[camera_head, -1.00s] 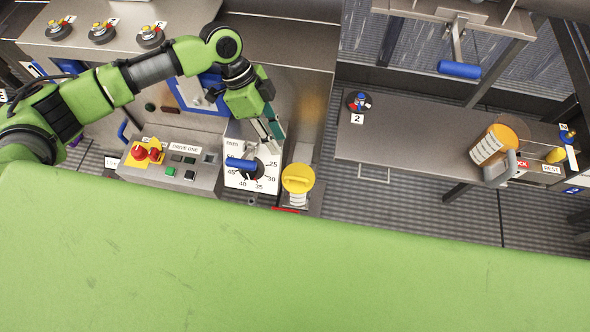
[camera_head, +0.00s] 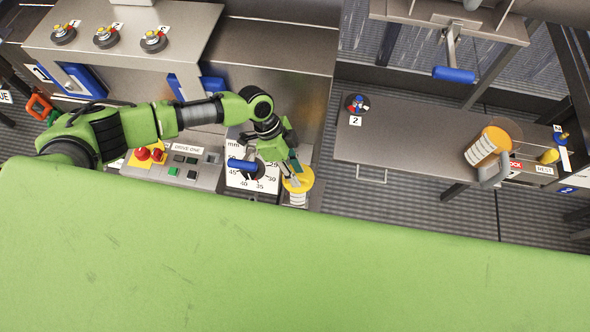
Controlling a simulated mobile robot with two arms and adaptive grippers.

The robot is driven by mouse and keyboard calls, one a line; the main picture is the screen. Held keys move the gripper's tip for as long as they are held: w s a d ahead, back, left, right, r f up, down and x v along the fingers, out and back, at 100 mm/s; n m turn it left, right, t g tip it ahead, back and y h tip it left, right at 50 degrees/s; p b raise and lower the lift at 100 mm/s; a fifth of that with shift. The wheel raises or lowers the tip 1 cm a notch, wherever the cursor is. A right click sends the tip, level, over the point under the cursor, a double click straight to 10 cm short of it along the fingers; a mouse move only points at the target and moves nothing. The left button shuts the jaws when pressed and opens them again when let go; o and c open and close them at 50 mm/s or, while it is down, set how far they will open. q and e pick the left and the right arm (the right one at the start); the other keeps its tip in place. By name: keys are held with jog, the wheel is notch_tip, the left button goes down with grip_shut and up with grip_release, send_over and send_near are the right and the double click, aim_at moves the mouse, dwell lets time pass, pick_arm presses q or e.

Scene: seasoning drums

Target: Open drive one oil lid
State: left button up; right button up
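My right gripper is not in view.
A dial plate with a blue handle (camera_head: 241,165) stands just left of the lid. The control box has red buttons (camera_head: 143,154). My green body fills the foreground.

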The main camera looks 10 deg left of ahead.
pick_arm(q)
grip_shut()
jog(key=shift+w, duration=0.1)
